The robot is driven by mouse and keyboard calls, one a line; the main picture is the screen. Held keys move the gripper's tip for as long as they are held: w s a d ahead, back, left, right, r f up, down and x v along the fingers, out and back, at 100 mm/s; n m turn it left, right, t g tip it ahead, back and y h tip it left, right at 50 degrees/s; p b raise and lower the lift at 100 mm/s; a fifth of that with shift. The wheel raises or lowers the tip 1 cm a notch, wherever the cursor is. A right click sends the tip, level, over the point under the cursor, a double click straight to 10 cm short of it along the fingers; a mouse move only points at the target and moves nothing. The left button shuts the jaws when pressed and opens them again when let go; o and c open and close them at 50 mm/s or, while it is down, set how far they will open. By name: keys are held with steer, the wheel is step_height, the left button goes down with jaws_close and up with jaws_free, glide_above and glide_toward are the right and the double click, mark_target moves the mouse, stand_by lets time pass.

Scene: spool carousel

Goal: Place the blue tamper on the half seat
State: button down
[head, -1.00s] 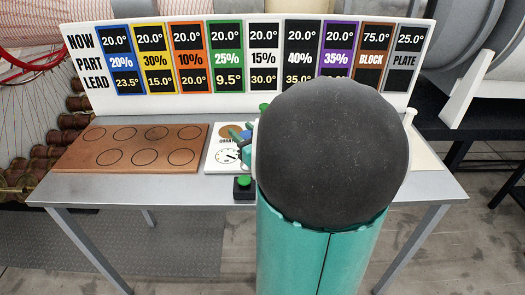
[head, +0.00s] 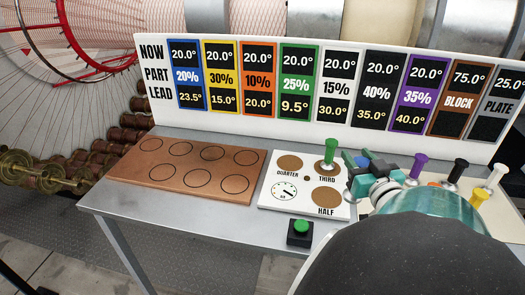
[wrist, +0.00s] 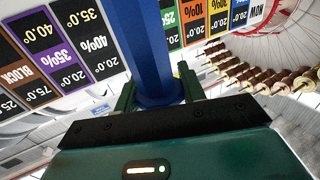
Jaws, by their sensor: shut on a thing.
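The blue tamper shows in the wrist view as a thick blue handle (wrist: 148,50) between my gripper's two fingers (wrist: 158,95); its lower end is out of sight there. In the head view my gripper (head: 362,172) is beside the right edge of the white seat plate (head: 268,204), and the tamper is mostly hidden by the fingers. The half seat (head: 326,197) is a bare brown disc at the plate's front right, left of my gripper. A green tamper (head: 330,152) stands upright at the third seat, behind the half seat.
Purple (head: 418,165), black (head: 456,171), white (head: 496,176) and yellow (head: 478,197) tampers stand to the right on a cream tray. A copper-brown plate (head: 195,169) with ringed spots lies left. A green button box (head: 300,232) sits at the front edge. A sign board (head: 150,105) stands behind.

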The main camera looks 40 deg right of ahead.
steer(key=w+d+f, duration=0.5)
steer(key=w+f, duration=0.6)
steer(key=f, duration=0.1)
steer(key=shift+w+d+f, duration=0.3)
steer(key=shift+d, duration=0.1)
steer(key=shift+f, duration=0.1)
steer(key=c, duration=0.8)
jaws_free()
steer(key=shift+f, duration=0.1)
steer(key=shift+c, duration=0.2)
steer(key=shift+r, duration=0.2)
